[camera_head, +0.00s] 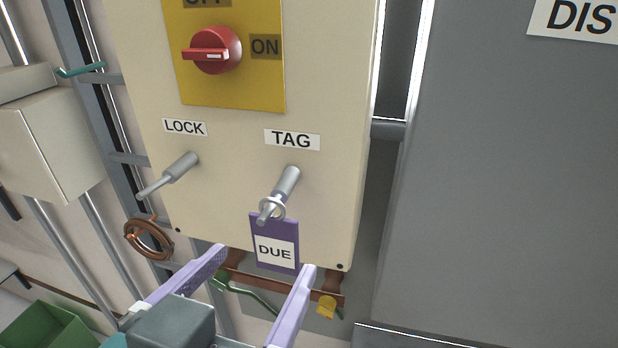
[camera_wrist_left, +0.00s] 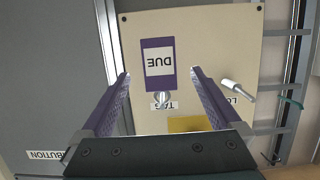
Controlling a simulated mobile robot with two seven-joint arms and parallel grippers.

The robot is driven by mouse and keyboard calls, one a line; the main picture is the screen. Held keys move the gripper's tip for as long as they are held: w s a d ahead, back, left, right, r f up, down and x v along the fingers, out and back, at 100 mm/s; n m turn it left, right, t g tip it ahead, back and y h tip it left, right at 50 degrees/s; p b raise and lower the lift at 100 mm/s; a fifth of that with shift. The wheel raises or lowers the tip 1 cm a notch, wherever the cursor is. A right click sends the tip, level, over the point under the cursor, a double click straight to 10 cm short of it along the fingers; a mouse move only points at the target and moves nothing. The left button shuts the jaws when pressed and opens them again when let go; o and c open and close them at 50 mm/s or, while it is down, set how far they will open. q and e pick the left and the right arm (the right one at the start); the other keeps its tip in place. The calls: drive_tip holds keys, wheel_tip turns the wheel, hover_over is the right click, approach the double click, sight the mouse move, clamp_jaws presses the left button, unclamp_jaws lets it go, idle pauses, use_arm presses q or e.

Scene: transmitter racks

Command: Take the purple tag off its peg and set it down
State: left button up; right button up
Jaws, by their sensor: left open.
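The purple tag (camera_head: 274,243) with a white "DUE" label hangs by a ring from the peg (camera_head: 282,187) under the "TAG" label on the cream box. My left gripper (camera_head: 264,259) is open, its two lilac fingers pointing up toward the tag from below, one to each side of it in the picture. In the left wrist view the tag (camera_wrist_left: 158,62) appears upside down between the fingertips (camera_wrist_left: 160,74). I cannot see any contact between fingers and tag. My right gripper is not in view.
A second peg (camera_head: 170,174) under "LOCK" sticks out left of the tag. A red switch knob (camera_head: 214,50) is on a yellow plate above. A green bin (camera_head: 45,328) is at the lower left. A grey cabinet (camera_head: 500,190) stands on the right.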

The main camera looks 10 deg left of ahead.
sight(274, 245)
use_arm(q)
drive_tip(key=x, duration=0.8)
drive_tip(key=shift+w+f+p, duration=0.15)
drive_tip(key=shift+w+p, duration=0.2)
drive_tip(key=c, duration=1.4)
drive_tip(key=shift+r, duration=0.3)
drive_tip(key=shift+s, duration=0.15)
drive_tip(key=shift+s+r, duration=0.1)
drive_tip(key=shift+s, duration=0.6)
